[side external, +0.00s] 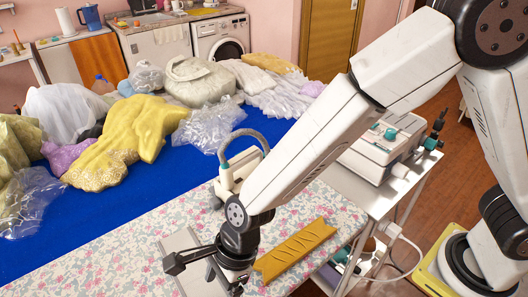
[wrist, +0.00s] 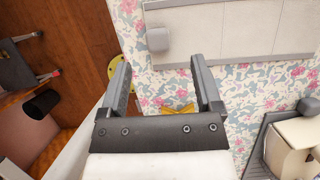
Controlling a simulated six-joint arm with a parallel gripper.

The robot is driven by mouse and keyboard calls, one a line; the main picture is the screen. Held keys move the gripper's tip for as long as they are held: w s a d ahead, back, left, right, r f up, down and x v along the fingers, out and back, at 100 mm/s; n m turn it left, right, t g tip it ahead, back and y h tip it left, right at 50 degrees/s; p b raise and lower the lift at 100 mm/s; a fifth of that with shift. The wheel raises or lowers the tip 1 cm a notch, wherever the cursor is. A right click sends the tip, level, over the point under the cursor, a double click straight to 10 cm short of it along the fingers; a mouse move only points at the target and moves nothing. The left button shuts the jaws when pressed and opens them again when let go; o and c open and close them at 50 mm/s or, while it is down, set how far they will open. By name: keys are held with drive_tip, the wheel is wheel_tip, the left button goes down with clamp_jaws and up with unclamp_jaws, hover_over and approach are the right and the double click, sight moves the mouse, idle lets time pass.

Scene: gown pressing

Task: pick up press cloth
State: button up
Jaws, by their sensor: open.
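A mustard-yellow strip with slanted creases (side external: 296,251), which looks like the press cloth, lies flat on the floral pressing surface (side external: 100,262). In the wrist view a bit of yellow (wrist: 180,109) shows just beyond the gripper's body, mostly hidden by it. My gripper (side external: 193,272) is above the floral surface, left of the strip in the side view. Nothing is held.
A pale flat board (side external: 180,262) lies on the floral surface beside my gripper. A white iron with teal parts (side external: 237,172) stands at the far edge. A white machine (side external: 380,145) sits on a cart at right. Yellow garments (side external: 128,145) and plastic-wrapped bundles cover the blue table (side external: 150,205).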

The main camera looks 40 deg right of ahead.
drive_tip(key=shift+f, duration=0.1)
drive_tip(key=shift+x, duration=2.5)
drive_tip(key=shift+s+d, duration=0.1)
drive_tip(key=shift+s, duration=0.05)
clamp_jaws()
